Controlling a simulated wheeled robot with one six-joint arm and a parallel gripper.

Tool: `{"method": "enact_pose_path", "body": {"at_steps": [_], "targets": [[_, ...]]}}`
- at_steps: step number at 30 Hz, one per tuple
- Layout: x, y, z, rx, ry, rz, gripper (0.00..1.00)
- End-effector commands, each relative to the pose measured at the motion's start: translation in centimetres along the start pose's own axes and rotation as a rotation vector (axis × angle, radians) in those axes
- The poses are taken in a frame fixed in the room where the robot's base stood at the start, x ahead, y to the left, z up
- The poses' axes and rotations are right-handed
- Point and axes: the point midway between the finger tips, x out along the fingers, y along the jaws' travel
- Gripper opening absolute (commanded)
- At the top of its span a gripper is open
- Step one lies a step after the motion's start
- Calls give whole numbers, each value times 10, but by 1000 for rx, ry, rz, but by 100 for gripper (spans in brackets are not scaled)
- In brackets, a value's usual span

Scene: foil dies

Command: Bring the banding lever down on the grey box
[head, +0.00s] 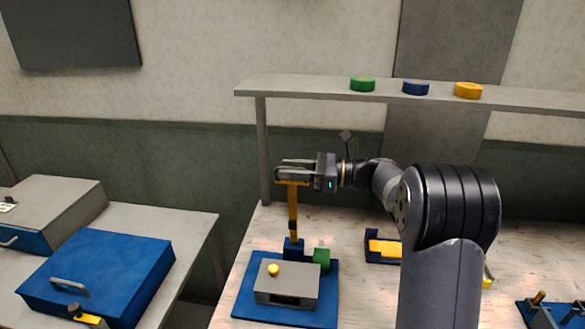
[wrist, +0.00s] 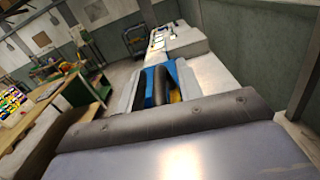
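The grey box (head: 288,286) sits on a blue base plate (head: 243,300) on the table, with a yellow knob (head: 273,269) on top. The banding lever (head: 293,212) is yellow and stands upright at the back of the plate, in a blue mount (head: 293,247). A yellow crosspiece tops it. My gripper (head: 290,172) is at the lever's top, level and pointing left, touching or very near the crosspiece. Whether its fingers grip it is unclear. In the wrist view the lever is not clearly visible; large grey surfaces fill the lower part.
A green block (head: 321,258) stands beside the lever mount. A blue and yellow fixture (head: 384,247) lies to the right. A blue case (head: 100,273) with a handle is on the left bench. A shelf (head: 310,90) with green, blue and yellow rolls runs behind, above the table.

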Motion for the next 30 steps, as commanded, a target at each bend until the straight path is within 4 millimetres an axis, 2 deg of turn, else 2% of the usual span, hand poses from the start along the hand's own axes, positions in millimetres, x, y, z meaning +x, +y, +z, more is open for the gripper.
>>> {"method": "enact_pose_path", "body": {"at_steps": [4,16,30], "targets": [[0,0,0,0,0,0,33],[0,0,0,1,0,0,1],[0,1,-1,-3,0,0,0]]}}
